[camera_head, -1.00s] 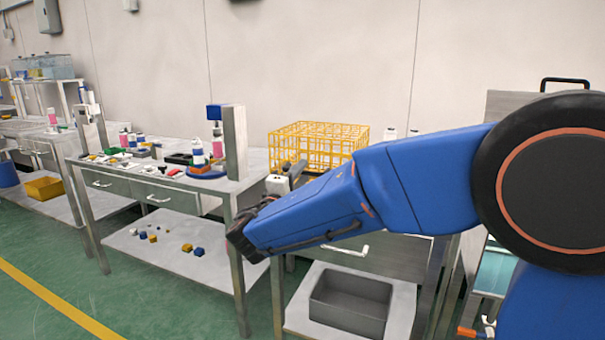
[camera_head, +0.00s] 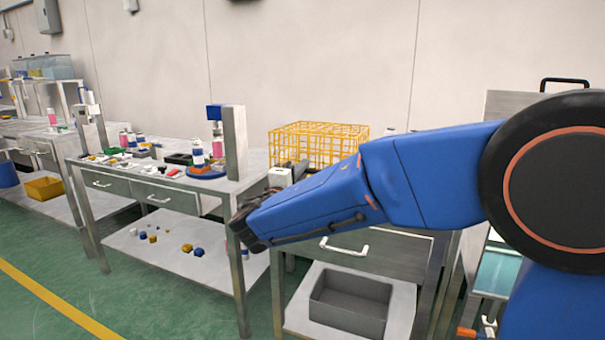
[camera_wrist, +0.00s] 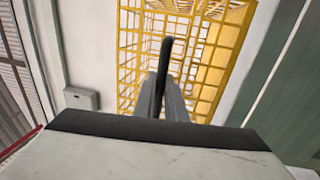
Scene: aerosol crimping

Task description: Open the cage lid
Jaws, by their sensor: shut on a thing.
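The yellow wire cage (camera_head: 318,135) stands on the steel table behind my arm. In the wrist view the cage (camera_wrist: 205,50) fills the upper middle, its bars close ahead of my gripper. My gripper (camera_head: 296,171) is at the cage's lower front in the head view, partly hidden by my arm. In the wrist view my gripper's grey fingers (camera_wrist: 163,98) are shut on a dark upright bar (camera_wrist: 166,55), which looks like a handle. Whether this bar is joined to the cage lid cannot be told. The lid's edge is not clearly distinguishable.
Left of the cage, a workbench (camera_head: 150,175) bears bottles, small parts and a press-like stand (camera_head: 234,143). A grey bin (camera_head: 350,300) sits on the shelf below the cage table. The wall stands close behind. Green floor lies open at the lower left.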

